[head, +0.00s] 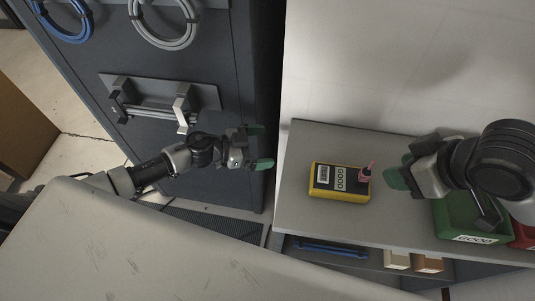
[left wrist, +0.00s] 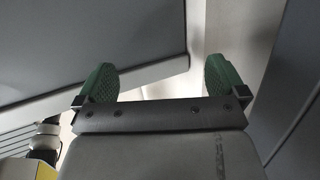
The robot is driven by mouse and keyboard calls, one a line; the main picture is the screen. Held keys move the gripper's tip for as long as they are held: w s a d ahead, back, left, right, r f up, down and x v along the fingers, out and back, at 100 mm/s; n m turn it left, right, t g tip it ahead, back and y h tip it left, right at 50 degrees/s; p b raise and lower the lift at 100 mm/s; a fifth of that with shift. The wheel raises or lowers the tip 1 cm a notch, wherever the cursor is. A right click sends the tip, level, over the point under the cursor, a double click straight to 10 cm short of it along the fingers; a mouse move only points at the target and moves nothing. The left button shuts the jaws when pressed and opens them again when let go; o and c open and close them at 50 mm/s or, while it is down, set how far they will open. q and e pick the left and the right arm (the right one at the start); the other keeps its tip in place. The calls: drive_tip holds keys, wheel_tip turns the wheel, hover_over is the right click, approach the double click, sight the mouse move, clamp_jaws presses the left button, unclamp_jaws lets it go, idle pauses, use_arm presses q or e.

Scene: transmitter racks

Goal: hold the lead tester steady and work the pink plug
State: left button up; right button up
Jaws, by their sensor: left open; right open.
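My left gripper (head: 263,147) is open and empty, left of the shelf and apart from the tester. Its green fingertips also show in the left wrist view (left wrist: 162,80), with nothing between them. My right gripper (head: 397,174) is open, just right of the pink plug; its fingers partly overlap each other in view, and I see nothing held.
A green bin (head: 465,222) labelled GOOD and a red bin (head: 524,234) stand at the shelf's right. A dark rack (head: 200,60) with coiled cables is at left. Small boxes (head: 398,260) and a blue bar (head: 318,247) lie on the lower shelf. The shelf around the tester is clear.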

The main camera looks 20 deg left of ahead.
use_arm(q)
drive_tip(key=s+d+r+m+g+h, duration=0.1)
drive_tip(key=s+d+r+m+g, duration=0.25)
drive_tip(key=r, duration=0.35)
drive_tip(key=g, duration=0.3)
approach(315, 175)
drive_tip(key=shift+m+t, duration=0.25)
drive_tip(key=shift+t, duration=0.1)
drive_tip(key=x, duration=0.9)
drive_tip(key=shift+s+d+f, duration=0.1)
drive_tip(key=shift+s+d, duration=0.05)
drive_tip(key=shift+d, duration=0.1)
drive_tip(key=c, duration=0.9)
drive_tip(key=shift+c, duration=0.2)
